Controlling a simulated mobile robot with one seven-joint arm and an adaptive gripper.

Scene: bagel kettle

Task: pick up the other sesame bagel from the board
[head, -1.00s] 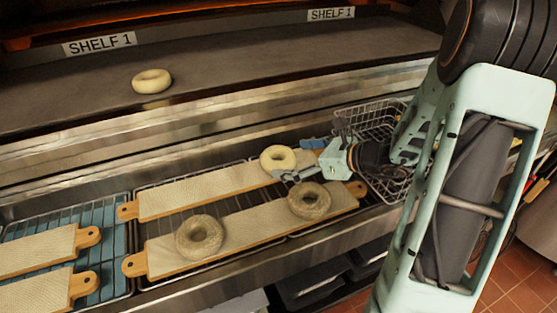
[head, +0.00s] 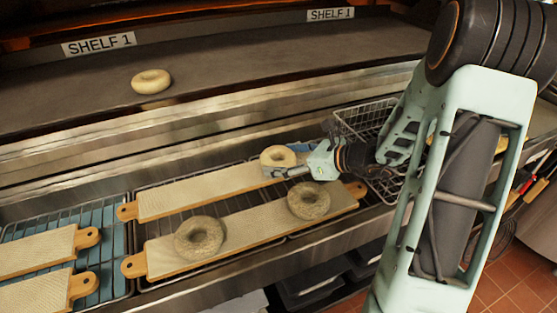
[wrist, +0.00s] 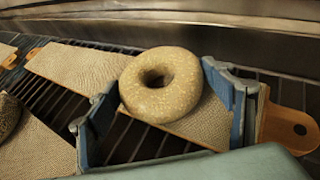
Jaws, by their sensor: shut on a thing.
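A pale sesame bagel (head: 277,154) is at the right part of the rear board (head: 195,192). It fills the middle of the wrist view (wrist: 163,82), with the cloth-covered board beneath it. My gripper (head: 281,168) is shut on this bagel, with one blue finger at each side; the fingers also show in the wrist view (wrist: 163,108). Whether the bagel touches the board cannot be told. Another pale bagel (head: 151,81) lies on the shelf marked SHELF 1. Two darker, seeded bagels lie on the front board, one left (head: 199,237) and one right (head: 308,200).
The front board (head: 252,223) lies close in front of the rear one. More boards (head: 38,250) lie at the left on a blue rack. A wire basket (head: 365,118) stands behind my arm. A metal wall rises behind the boards. The shelf (head: 250,70) is mostly clear.

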